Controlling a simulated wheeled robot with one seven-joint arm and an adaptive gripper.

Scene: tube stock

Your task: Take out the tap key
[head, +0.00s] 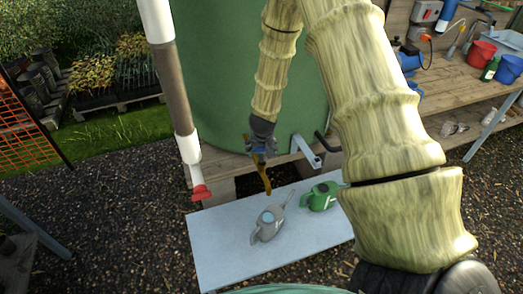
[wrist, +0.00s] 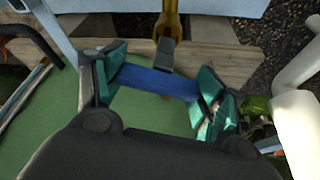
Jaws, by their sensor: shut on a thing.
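My gripper (head: 262,146) is in front of the lower wall of the green tank, above the pale table. In the wrist view my gripper (wrist: 160,86) has its teal pads at the two ends of a blue bar and is shut on it. The bar looks like the handle of the tap key (wrist: 157,83). A grey block joins it to a brass-coloured part running out of the top of the view. In the head view the brass-coloured part of the tap key (head: 265,180) points down above the table. I cannot tell whether its lower end touches anything.
The pale table (head: 215,250) holds a grey watering can (head: 267,226) and a green watering can (head: 320,197). The green tank (head: 215,70) stands on wooden beams, with a grey bracket (head: 305,151) at its base. A pipe with a red end (head: 201,192) is to the left.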

